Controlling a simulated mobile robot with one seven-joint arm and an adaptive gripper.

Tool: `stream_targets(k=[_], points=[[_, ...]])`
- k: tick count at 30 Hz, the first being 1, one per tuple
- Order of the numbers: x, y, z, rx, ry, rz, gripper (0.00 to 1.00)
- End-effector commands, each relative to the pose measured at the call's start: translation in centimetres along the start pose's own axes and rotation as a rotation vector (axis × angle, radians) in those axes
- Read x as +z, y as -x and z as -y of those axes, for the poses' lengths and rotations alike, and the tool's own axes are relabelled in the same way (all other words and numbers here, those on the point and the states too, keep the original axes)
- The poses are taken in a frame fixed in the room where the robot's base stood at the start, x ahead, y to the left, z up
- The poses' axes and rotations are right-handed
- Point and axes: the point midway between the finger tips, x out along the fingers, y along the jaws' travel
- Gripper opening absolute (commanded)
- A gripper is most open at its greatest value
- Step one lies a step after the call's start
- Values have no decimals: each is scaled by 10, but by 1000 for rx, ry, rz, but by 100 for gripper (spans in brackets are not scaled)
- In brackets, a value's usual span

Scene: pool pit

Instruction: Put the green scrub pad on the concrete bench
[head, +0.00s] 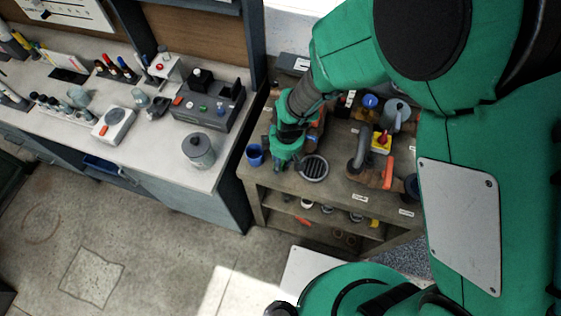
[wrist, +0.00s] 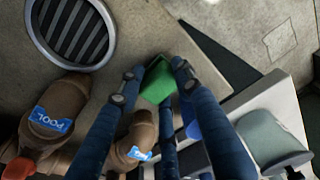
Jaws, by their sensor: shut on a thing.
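The green scrub pad (wrist: 158,84) shows in the wrist view between the fingertips of my gripper (wrist: 157,72). My gripper is shut on it. The concrete bench (wrist: 120,70) lies behind and beside the pad, with the bench edge close to its right. In the head view my gripper (head: 282,168) is at the left front part of the bench (head: 295,193), between a blue cup and a round grate. The pad cannot be made out there, hidden by or merged with my green arm. I cannot tell whether the pad touches the bench top.
The round grate (head: 314,168) is just right of my gripper, and the blue cup (head: 255,154) just left. Pipe fittings (head: 360,150), a yellow box (head: 381,142) and a grey can (head: 395,113) fill the right side.

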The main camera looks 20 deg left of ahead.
Motion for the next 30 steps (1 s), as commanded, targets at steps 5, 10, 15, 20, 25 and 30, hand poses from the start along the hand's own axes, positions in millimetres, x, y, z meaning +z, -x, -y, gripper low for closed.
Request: stream_targets(k=[5, 10, 15, 20, 25, 30], points=[[0, -4, 0, 1, -1, -1, 12], [0, -4, 0, 1, -1, -1, 12], [1, -6, 0, 1, -1, -1, 44], [1, -5, 0, 1, -1, 0, 55], [0, -5, 0, 1, -1, 0, 55], [0, -3, 0, 1, -1, 0, 55]])
